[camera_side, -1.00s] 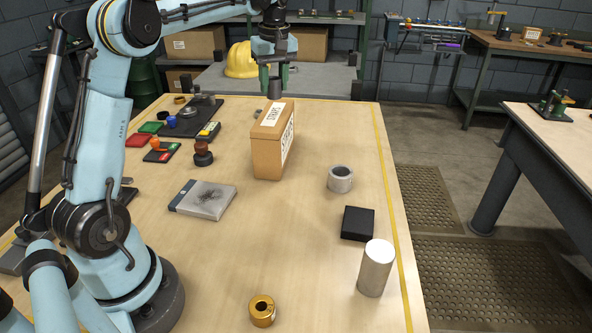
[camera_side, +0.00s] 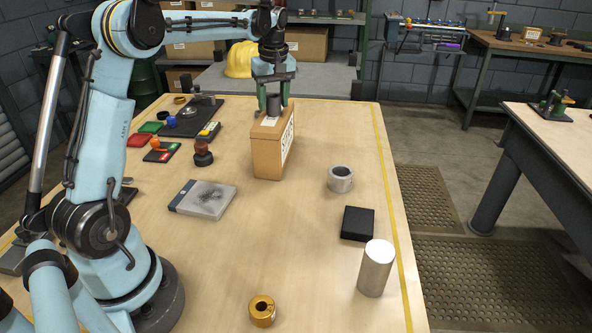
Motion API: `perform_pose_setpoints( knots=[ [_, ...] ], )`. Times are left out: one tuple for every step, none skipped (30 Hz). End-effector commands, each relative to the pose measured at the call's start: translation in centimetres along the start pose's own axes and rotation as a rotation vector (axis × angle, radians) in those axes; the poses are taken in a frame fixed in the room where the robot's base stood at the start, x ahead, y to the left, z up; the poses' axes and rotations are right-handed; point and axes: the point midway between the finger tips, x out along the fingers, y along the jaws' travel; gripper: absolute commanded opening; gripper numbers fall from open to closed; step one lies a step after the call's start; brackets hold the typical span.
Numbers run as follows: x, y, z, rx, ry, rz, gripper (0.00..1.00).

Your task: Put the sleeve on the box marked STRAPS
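The tall brown cardboard box (camera_side: 266,155) stands upright on the table; white labels show on its top and its right side. The lettering is too small or covered to read surely now. A dark grey cylinder, which looks like the sleeve (camera_side: 273,106), is upright over the top of the box. Its lower end appears at the top face and hides part of the top label; I cannot tell surely whether it touches. My gripper (camera_side: 273,104) points down above the box, its green fingers on either side of the dark sleeve, and appears shut on it.
A light grey ring (camera_side: 340,179), a black block (camera_side: 357,223), a silver cylinder (camera_side: 375,268) and a brass ring (camera_side: 262,311) stand to the right and front. A flat booklet-like box (camera_side: 203,199) and a dark stamp (camera_side: 203,154) lie left. Table between them is clear.

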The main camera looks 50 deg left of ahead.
Motion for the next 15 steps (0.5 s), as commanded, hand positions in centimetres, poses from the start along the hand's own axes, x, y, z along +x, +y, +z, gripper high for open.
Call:
perform_pose_setpoints(
  knots=[
    [-0.01, 0.0, 0.0, 0.0, 0.0, 0.0, 0.6],
    [-0.01, 0.0, 0.0, 0.0, 0.0, 0.0, 0.65],
    [-0.01, 0.0, 0.0, 0.0, 0.0, 0.0, 0.66],
    [-0.02, 0.0, 0.0, 0.0, 0.0, 0.0, 0.66],
    [-0.02, 0.0, 0.0, 0.0, 0.0, 0.0, 0.66],
    [-0.02, 0.0, 0.0, 0.0, 0.0, 0.0, 0.66],
    [-0.02, 0.0, 0.0, 0.0, 0.0, 0.0, 0.66],
    [-0.02, 0.0, 0.0, 0.0, 0.0, 0.0, 0.66],
    [-0.03, 0.0, 0.0, 0.0, 0.0, 0.0, 0.66],
    [-0.05, -0.01, 0.0, 0.0, 0.0, 0.0, 0.66],
    [-0.1, -0.01, 0.0, 0.0, 0.0, 0.0, 0.66],
    [-0.23, -0.01, -0.02, 0.0, 0.0, 0.0, 0.66],
    [-0.37, -0.02, -0.03, 0.0, 0.0, 0.0, 0.66],
    [-0.59, -0.01, -0.03, 0.0, 0.0, 0.0, 0.66],
    [-0.97, 0.0, -0.04, 0.0, 0.0, 0.0, 0.66]
  ],
)
